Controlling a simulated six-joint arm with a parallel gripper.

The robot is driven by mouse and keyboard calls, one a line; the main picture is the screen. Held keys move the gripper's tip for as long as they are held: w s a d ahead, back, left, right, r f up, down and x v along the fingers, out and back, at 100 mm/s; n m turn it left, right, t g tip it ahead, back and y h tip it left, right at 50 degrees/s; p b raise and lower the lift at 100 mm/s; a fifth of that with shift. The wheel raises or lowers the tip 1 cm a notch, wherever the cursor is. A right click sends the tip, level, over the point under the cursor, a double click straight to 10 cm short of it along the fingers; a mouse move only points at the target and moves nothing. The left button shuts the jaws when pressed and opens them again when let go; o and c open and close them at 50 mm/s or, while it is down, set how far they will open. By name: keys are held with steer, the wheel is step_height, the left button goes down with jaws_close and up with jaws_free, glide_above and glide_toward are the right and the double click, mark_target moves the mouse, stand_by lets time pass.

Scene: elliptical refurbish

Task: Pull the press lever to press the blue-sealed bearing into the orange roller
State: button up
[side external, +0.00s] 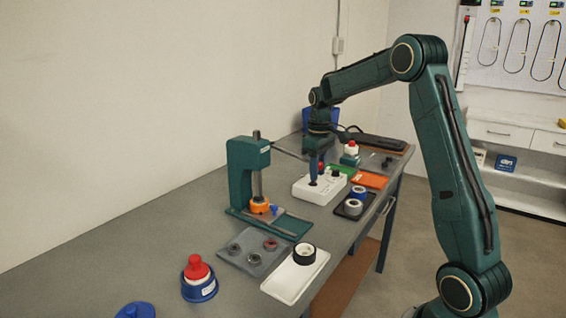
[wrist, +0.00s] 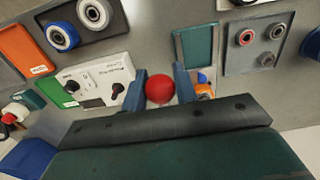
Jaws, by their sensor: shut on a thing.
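The green press (side external: 243,172) stands on the bench. Its dark lever (side external: 288,154) reaches from the press head toward my gripper (side external: 316,178). In the wrist view, the lever's red ball knob (wrist: 160,90) sits between the two blue fingers of my gripper (wrist: 159,85), which is shut on it. The orange roller (side external: 260,205) stands under the press ram. It shows partly behind a finger in the wrist view (wrist: 206,91). A small blue part (side external: 274,210) is beside the roller. I cannot tell how the blue-sealed bearing sits in the roller.
A white control box (side external: 319,190) lies below my gripper. A grey tray with several small rings (side external: 254,262), a white tray with a black ring (side external: 285,284) and a dark tray with bearings (side external: 364,213) lie nearby. A red-and-blue stacked piece (side external: 199,283) stands at the front.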

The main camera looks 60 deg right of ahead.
steer(key=shift+s+f, duration=0.1)
steer(key=shift+f, duration=0.15)
steer(key=shift+w+f, duration=0.15)
steer(key=shift+f, duration=0.6)
steer(key=shift+w+f, duration=0.15)
steer(key=shift+f, duration=0.65)
steer(key=shift+f, duration=0.15)
steer(key=shift+w+f, duration=0.3)
steer(key=shift+f, duration=0.3)
steer(key=shift+w+f, duration=0.25)
steer(key=shift+f, duration=0.3)
steer(key=shift+s+f, duration=0.15)
steer(key=shift+f, duration=0.3)
stand_by(0.7)
